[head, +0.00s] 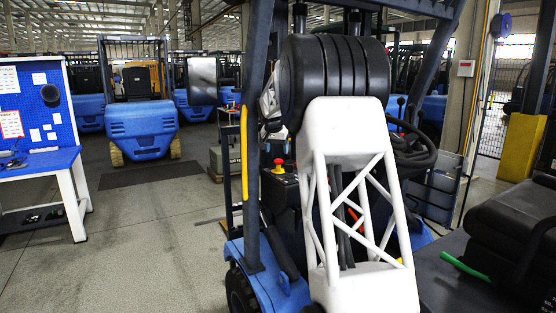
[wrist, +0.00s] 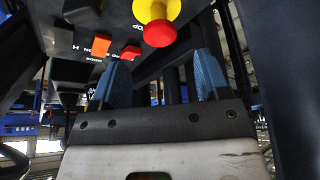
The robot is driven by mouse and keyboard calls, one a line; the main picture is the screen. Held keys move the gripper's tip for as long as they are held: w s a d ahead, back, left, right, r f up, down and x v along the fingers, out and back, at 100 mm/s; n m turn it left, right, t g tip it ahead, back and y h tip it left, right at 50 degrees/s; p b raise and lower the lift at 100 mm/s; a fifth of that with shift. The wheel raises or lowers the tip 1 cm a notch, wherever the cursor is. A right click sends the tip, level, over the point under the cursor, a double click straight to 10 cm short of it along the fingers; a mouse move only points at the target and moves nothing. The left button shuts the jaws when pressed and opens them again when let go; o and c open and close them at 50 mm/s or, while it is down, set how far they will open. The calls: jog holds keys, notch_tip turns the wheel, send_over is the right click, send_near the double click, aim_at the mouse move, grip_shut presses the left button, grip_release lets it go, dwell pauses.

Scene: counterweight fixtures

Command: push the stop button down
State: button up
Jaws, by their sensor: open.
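The stop button (wrist: 159,33) has a red cap on a yellow collar (wrist: 158,9). It sticks out from a dark control panel at the top of the wrist view. In the head view the stop button (head: 279,163) is small, just left of my white arm. My gripper (wrist: 162,62) has two blue fingers spread wide apart, with nothing between them. In the wrist view the button lies above the gap between the fingertips, apart from both. In the head view my gripper is hidden behind my arm.
An orange switch (wrist: 100,46) and a red switch (wrist: 130,52) sit on the panel beside the button, close to the left finger. A dark forklift mast post (head: 255,130) stands left of the panel in the head view. The steering wheel (head: 413,150) is to the right.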

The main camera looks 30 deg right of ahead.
aim_at(278, 160)
jog(key=shift+x, duration=2.8)
grip_shut()
jog(key=shift+f, duration=1)
grip_release()
jog(key=shift+r, duration=0.1)
jog(key=v, duration=0.7)
jog(key=shift+s+a+r, duration=0.15)
jog(key=shift+r, duration=0.1)
